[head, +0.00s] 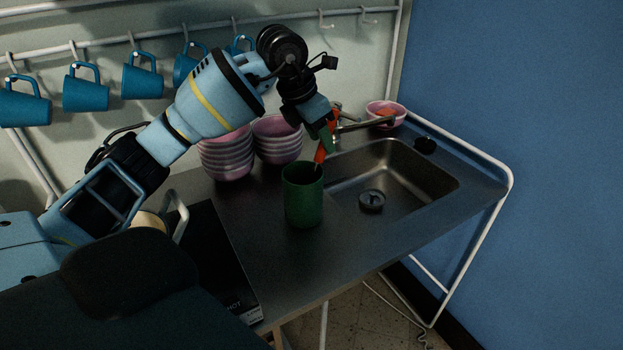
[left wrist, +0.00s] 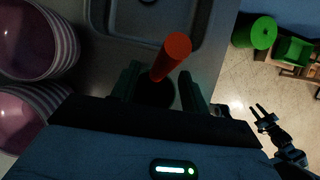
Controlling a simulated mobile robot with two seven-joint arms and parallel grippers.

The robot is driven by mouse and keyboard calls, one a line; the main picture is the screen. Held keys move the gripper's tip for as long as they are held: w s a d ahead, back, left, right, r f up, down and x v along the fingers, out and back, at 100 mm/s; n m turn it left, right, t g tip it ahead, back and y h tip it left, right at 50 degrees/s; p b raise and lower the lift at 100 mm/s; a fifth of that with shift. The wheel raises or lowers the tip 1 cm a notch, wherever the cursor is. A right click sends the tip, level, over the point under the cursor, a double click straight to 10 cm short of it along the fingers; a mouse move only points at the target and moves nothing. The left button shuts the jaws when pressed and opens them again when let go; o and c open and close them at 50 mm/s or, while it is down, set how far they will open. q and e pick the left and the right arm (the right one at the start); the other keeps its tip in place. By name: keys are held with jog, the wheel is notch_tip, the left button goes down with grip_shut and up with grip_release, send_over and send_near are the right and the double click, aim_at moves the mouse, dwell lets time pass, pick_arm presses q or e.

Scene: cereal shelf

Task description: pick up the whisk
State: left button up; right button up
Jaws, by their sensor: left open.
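A whisk with a red-orange handle (head: 321,152) stands handle up and slightly tilted in a green cup (head: 304,200) on the counter; its lower part is hidden in the cup. My left gripper (head: 326,135) is above the cup at the upper handle. In the left wrist view the red handle (left wrist: 171,56) sticks up between the two parted fingers of my left gripper (left wrist: 162,86). I cannot tell if either finger touches it. A dark gripper, seemingly my right one (left wrist: 258,108), is far off at the right with its fingers apart.
Two stacks of pink bowls (head: 277,138) stand left of and behind the cup. A metal sink (head: 410,180) with a faucet (head: 362,124) lies to the right. A pink bowl (head: 386,112) sits behind it. Blue mugs (head: 86,92) hang from a rail.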

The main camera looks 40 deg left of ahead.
aim_at(317, 166)
pick_arm(q)
jog(key=shift+x, duration=1.2)
jog(key=shift+f, duration=0.25)
grip_shut()
